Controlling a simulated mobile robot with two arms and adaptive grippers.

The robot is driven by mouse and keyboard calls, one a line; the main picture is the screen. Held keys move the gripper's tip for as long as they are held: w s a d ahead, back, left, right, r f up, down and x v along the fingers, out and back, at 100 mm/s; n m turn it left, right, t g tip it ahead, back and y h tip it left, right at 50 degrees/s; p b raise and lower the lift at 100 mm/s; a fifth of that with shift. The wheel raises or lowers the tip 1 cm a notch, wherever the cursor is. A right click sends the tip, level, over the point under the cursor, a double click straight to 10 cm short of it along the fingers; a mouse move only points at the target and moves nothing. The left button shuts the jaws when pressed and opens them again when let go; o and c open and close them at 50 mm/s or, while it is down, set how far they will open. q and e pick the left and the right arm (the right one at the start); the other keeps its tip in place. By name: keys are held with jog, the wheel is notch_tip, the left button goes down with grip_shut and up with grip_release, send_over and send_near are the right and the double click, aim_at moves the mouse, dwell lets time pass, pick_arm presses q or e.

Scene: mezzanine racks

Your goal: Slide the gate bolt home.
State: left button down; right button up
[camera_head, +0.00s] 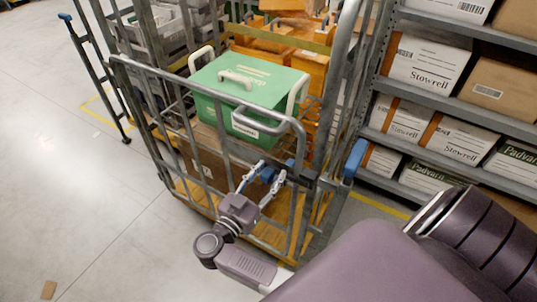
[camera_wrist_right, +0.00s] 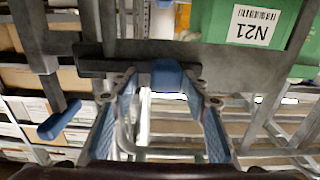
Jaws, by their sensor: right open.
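The gate (camera_head: 225,95) is the grey tubular front of a wheeled roll cage. Its bolt has a blue knob (camera_head: 267,174), which also shows in the wrist view (camera_wrist_right: 167,75) in front of a dark horizontal bar (camera_wrist_right: 95,67). My right gripper (camera_head: 269,172) is at the gate's right side, in front of the bolt. Its blue-padded fingers are open on either side of the knob, with gaps visible in the wrist view (camera_wrist_right: 168,92). I cannot tell how far the bolt reaches into its keeper. My left gripper is out of view.
A green crate (camera_head: 245,82) labelled N21 stands inside the cage. A blue-ended lever (camera_head: 352,158) is on the cage post right of the bolt. Racks with cartons (camera_head: 427,62) stand at the right. Open floor (camera_head: 75,190) lies at the left.

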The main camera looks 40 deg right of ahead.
aim_at(265, 179)
jog(key=v, duration=0.7)
jog(key=shift+s+a, duration=0.1)
jog(key=shift+a, duration=0.15)
